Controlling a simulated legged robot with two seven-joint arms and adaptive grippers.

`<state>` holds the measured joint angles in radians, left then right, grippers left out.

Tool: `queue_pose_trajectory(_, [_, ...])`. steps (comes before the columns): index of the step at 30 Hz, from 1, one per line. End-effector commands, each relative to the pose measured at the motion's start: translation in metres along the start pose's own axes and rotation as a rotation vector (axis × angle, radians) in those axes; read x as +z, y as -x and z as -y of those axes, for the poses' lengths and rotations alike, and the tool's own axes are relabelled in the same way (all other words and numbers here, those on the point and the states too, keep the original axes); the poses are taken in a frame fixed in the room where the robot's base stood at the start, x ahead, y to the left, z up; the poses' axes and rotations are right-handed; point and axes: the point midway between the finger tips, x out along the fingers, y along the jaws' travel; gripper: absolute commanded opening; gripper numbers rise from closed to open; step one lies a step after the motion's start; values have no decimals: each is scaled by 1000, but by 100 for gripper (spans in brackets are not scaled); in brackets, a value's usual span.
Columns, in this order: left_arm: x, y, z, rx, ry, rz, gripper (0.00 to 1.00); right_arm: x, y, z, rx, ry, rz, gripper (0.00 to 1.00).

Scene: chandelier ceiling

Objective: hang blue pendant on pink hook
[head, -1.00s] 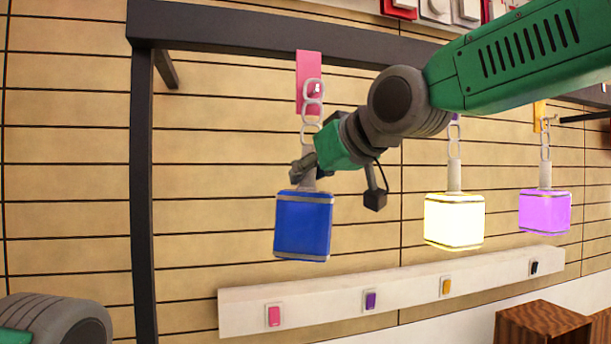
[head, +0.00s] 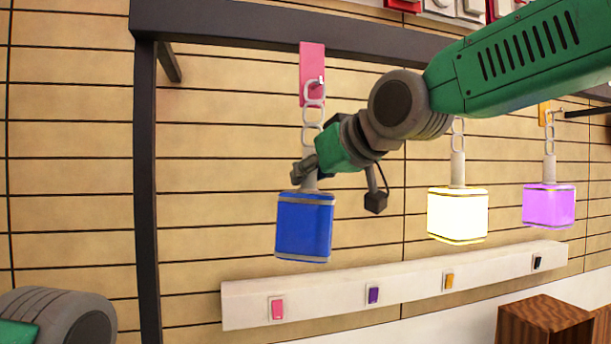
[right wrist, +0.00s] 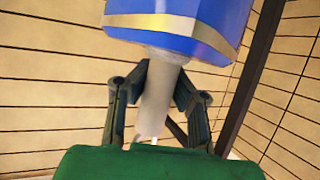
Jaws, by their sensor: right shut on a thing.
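The blue pendant (head: 304,227) is a blue cube with pale bands, a light stem and a chain of pale links above it. My right gripper (head: 304,172) is shut on its stem, which also shows between the fingers in the right wrist view (right wrist: 158,98). The pink hook (head: 312,75) is a pink plate with a small peg on the dark overhead beam. The top chain link overlaps the peg in the head view; I cannot tell whether it is around the peg or in front of it. My left gripper is out of view.
A lit white pendant (head: 457,215) and a purple pendant (head: 548,206) hang to the right. A white ledge (head: 420,281) with coloured switches runs along the wall below. A dark post (head: 146,190) stands at left. A wooden box (head: 545,322) sits lower right.

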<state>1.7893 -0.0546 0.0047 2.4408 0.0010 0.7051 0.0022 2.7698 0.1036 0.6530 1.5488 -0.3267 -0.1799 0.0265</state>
Motion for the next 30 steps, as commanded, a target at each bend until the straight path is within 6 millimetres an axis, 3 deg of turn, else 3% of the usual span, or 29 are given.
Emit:
queue_pose_trajectory(11, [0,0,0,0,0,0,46,-1,1,0,0,0,-4,0])
queue_pose_trajectory(12, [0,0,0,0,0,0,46,-1,1,0,0,0,-4,20])
queue_pose_trajectory(14, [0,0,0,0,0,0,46,-1,1,0,0,-1,-4,38])
queue_pose_trajectory(25, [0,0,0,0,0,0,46,0,0,0,0,-1,0,38])
queue_pose_trajectory(28, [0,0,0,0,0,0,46,2,-1,0,0,-1,4,65])
queue_pose_trajectory(30, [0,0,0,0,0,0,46,2,-1,0,0,-1,3,65])
